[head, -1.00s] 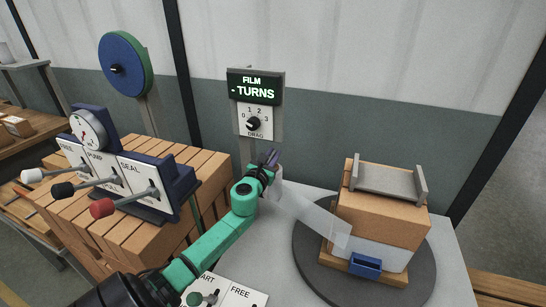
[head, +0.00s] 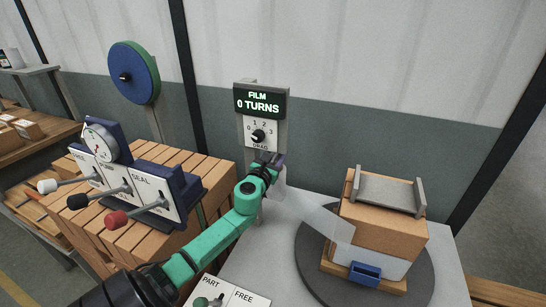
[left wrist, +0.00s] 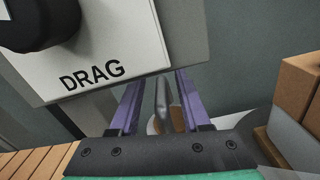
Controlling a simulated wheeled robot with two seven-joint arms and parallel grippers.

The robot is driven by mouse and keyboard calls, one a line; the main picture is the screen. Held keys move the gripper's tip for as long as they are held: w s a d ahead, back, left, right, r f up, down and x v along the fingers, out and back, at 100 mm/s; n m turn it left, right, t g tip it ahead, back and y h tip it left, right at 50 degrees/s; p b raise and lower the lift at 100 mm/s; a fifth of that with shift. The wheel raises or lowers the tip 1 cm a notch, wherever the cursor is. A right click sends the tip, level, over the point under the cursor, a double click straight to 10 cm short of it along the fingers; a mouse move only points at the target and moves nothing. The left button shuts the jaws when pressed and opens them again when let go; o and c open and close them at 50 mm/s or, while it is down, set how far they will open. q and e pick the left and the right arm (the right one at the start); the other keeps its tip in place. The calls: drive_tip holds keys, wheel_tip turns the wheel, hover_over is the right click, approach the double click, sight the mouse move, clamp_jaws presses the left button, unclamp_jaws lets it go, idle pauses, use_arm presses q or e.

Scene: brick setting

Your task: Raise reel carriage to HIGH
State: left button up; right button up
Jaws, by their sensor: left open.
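The white film reel (head: 279,181) sits at the mast (head: 262,212) below the film counter panel, partly hidden behind my left gripper (head: 272,160). I cannot make out the carriage's height setting. My left gripper is open just under the drag dial panel. In the left wrist view its purple fingers (left wrist: 160,88) stand either side of a thin grey upright piece (left wrist: 163,100); I cannot tell if they touch it. A translucent film strip (head: 325,222) runs toward the brick stack (head: 385,230) on the dark turntable (head: 312,262). My right gripper is not in view.
The display (head: 259,100) reads FILM 0 TURNS above the drag knob (head: 258,136), which is close beside my gripper. A lever console (head: 150,195) stands at left on wooden blocks. A PART/FREE panel (head: 238,296) is at the front. The grey table around the mast is mostly clear.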

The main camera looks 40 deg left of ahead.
use_arm(q)
drive_tip(key=b+v, duration=0.1)
drive_tip(key=v, duration=1.3)
drive_tip(key=shift+s+r, duration=0.15)
drive_tip(key=shift+s, duration=0.1)
